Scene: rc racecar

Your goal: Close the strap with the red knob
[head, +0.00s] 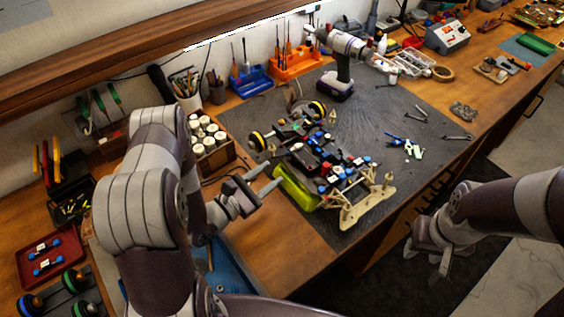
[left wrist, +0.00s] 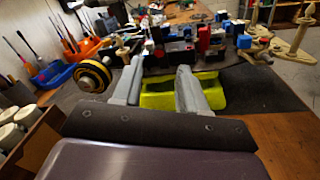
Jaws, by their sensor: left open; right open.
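The RC car chassis (head: 325,165) stands on a lime-green stand (head: 296,188) on the dark mat. Small red, blue, white and black parts sit on its top. A red piece (left wrist: 203,38) stands up on the chassis in the left wrist view. I cannot tell for sure which red piece is the strap's knob, or how the strap lies. My left gripper (head: 275,179) is open and empty, at the chassis's near left side, with its fingers pointing at the stand. Its fingers (left wrist: 160,72) frame the stand in the left wrist view. My right gripper (head: 435,262) is open and empty, off the bench's front edge.
A power drill (head: 341,65) stands behind the car. A wooden rack of white-capped jars (head: 212,142) is close to the left gripper. Small tools and loose parts (head: 408,144) lie right of the car. The mat's right part is mostly clear.

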